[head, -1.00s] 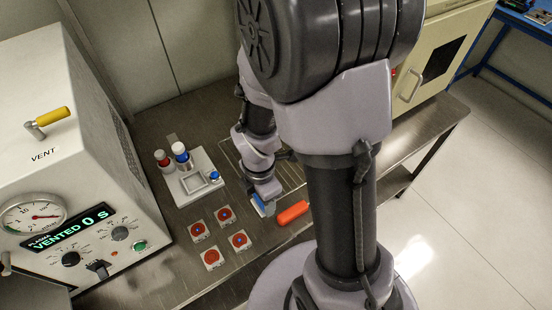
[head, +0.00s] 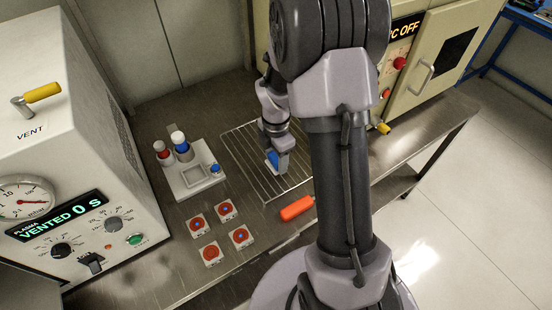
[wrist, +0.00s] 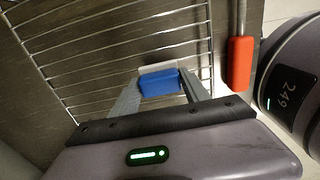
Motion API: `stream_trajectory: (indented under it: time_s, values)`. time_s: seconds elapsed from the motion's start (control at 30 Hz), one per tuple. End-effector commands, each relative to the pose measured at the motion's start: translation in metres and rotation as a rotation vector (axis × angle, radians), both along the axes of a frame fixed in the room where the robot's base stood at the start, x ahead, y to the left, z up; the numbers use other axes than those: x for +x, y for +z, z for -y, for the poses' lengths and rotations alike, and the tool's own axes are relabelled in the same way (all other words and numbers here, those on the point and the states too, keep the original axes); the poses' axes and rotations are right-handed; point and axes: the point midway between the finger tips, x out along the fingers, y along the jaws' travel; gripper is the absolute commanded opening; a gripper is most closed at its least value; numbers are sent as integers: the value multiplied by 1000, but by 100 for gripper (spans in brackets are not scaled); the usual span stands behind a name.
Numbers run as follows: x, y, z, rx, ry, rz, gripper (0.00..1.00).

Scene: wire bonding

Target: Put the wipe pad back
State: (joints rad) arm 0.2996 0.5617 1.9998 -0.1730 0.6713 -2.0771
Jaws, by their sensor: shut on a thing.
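My gripper (head: 277,163) is shut on the wipe pad (head: 271,158), a small blue block with a white face. In the wrist view the wipe pad (wrist: 160,84) sits between the two grey fingers, with its white side facing away from the palm. The gripper and pad are over the wire rack (head: 243,150); I cannot tell how high above it. A white caddy (head: 187,189) stands left of the rack, with a square recess at its front that looks empty. A red-capped bottle (head: 162,153) and a blue-banded bottle (head: 181,146) stand in it.
Several white squares with red discs (head: 210,253) lie in front of the caddy. An orange-handled tool (head: 297,208) lies by the rack's front. The plasma machine (head: 75,130) bounds the left, a cream oven (head: 435,65) the back right.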

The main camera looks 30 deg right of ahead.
Motion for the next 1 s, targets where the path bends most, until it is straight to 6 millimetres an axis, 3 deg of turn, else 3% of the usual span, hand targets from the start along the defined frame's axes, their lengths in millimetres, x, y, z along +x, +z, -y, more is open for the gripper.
stream_trajectory:
  time_s: [0.07, 0.1, 0.2, 0.53, 0.8, 1.0]
  values:
    - [0, -3, 0, 0, 0, -1, 21]
    - [0, -3, 0, 0, 0, 0, 60]
    - [0, -3, 0, 0, 0, 0, 76]
    - [0, 4, 0, 0, 0, 1, 76]
    - [1, 79, 0, -1, 0, 4, 76]
    - [0, 116, 0, -1, 0, 2, 76]
